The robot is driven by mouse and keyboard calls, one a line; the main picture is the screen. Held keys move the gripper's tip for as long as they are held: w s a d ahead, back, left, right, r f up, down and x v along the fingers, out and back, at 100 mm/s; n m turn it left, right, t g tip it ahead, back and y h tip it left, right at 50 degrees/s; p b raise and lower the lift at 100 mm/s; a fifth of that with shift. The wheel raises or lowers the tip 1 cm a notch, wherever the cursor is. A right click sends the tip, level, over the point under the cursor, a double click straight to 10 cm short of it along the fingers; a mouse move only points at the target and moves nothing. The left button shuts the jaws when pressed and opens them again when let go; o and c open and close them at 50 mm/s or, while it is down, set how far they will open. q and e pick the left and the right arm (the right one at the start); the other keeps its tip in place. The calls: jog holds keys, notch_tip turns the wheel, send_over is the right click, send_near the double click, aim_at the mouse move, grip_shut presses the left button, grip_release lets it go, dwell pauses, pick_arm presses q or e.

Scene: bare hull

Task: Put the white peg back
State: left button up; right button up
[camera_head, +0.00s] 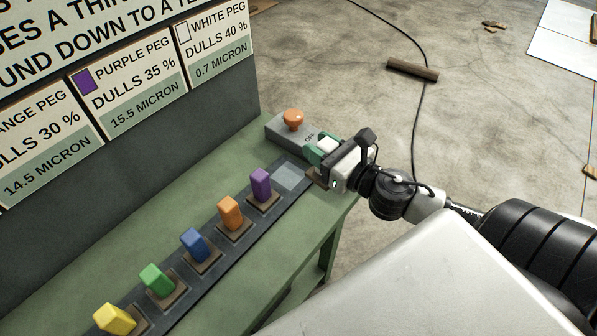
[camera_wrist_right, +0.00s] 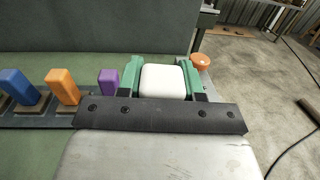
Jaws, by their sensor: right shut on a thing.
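My right gripper (camera_head: 322,150) reaches in from the right, at the far end of the peg row. Its green fingers are shut on the white peg (camera_wrist_right: 163,80), which sits between them in the wrist view. In the head view only a small part of the white peg (camera_head: 328,145) shows. A pale grey square (camera_head: 289,178) lies on the dark rail (camera_head: 184,301) just beyond the purple peg (camera_head: 261,185), with no peg on it. The gripper is to the right of and slightly beyond this square. My left gripper is not in view.
Orange (camera_head: 230,213), blue (camera_head: 194,245), green (camera_head: 157,281) and yellow (camera_head: 115,319) pegs stand along the rail on the green bench (camera_head: 200,165). A grey box with an orange knob (camera_head: 293,119) is close to the gripper. A printed sign board (camera_head: 190,120) rises behind.

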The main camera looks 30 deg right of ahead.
jog(key=shift+w+d+f+n+y+b, duration=0.1)
jog(key=shift+d+n+y+b, duration=0.1)
jog(key=shift+d, duration=0.25)
jog(key=shift+w+d+f+n+y+b, duration=0.1)
jog(key=shift+d+b, duration=0.1)
jog(key=shift+d, duration=0.2)
jog(key=shift+d+r+y, duration=0.2)
jog(key=shift+r+y, duration=0.05)
jog(key=shift+y, duration=0.05)
jog(key=shift+w+a+r, duration=0.1)
jog(key=shift+w, duration=0.25)
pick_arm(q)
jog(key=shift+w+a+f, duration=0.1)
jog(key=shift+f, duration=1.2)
pick_arm(e)
jog(key=shift+w+a+f, duration=0.7)
jog(key=shift+w+f, duration=1)
jog(key=shift+f, duration=0.05)
jog(key=shift+w+a+f, duration=0.75)
jog(key=shift+w+f, duration=1)
jog(key=shift+f, duration=0.05)
jog(key=shift+w+a+f, duration=0.7)
jog(key=shift+w+f, duration=1)
jog(key=shift+f, duration=0.05)
